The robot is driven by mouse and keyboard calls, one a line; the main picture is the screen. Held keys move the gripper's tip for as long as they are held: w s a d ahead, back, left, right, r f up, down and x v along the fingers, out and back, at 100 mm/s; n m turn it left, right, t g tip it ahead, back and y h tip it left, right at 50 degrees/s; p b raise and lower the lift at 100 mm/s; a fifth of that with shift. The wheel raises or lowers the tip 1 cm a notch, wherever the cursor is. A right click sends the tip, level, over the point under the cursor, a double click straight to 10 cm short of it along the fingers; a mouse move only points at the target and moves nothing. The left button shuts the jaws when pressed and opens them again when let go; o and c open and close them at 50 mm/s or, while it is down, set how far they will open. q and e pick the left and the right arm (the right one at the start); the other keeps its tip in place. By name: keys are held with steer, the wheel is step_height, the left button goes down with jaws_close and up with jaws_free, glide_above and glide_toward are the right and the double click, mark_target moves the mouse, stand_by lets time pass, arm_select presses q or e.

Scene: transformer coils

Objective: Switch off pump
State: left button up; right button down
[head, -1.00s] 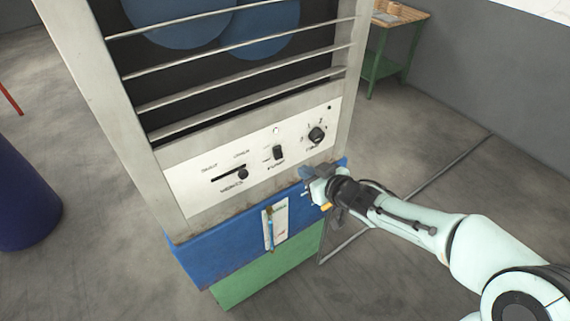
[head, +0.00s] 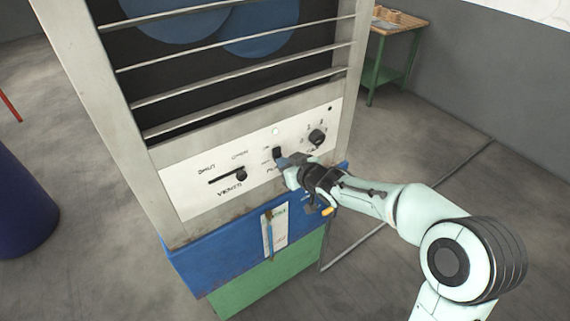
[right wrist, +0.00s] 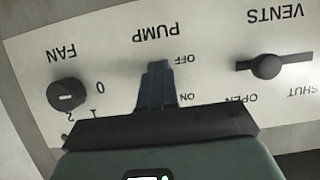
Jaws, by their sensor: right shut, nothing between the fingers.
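The pump switch (head: 278,153) is a small black switch on the white control panel (head: 190,199), between the vents slider and the fan knob. My right gripper (head: 287,162) is shut and empty, its tips just below the switch in the head view. In the right wrist view the panel is upside down, and the shut fingers (right wrist: 155,85) lie over the switch's place beside the OFF and ON marks. They hide the switch there, so I cannot tell its position or whether they touch it. My left gripper is not in view.
The vents slider (head: 241,174) is left of the switch and the fan knob (head: 317,137) right of it. Metal bars (head: 230,83) cross the cabinet above. A tag with a brush (head: 270,232) hangs on the blue base below. A green-legged table (head: 395,45) stands behind right.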

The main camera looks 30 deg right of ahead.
steer(key=shift+w+r, duration=0.1)
steer(key=shift+r, duration=0.5)
stand_by(0.5)
steer(key=shift+r, duration=0.1)
